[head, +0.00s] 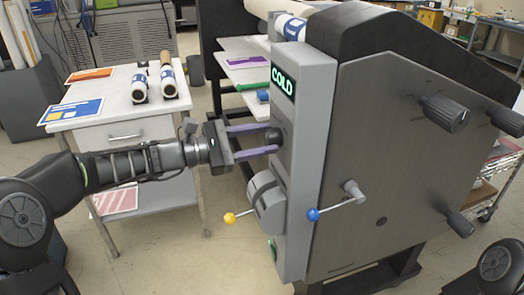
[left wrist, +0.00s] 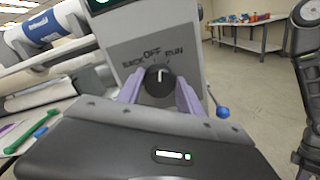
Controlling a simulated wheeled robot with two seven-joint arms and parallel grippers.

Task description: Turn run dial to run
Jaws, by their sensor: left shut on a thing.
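The run dial (head: 273,136) is a round black knob on the grey front panel of the laminator (head: 308,150). In the left wrist view the dial (left wrist: 159,80) shows a white mark pointing nearly straight up, close to the OFF label (left wrist: 152,55). BACK (left wrist: 133,63) is printed to its left and RUN (left wrist: 173,51) to its right. My left gripper (head: 275,138) reaches in from the left, its purple fingers on either side of the dial and shut on it. My right gripper is not in view.
A green-lit COLD display (head: 283,83) sits above the dial. Below are a lever with a yellow ball (head: 229,218) and a crank with a blue ball (head: 313,214). A white side table (head: 125,103) with rolls and cards stands at left.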

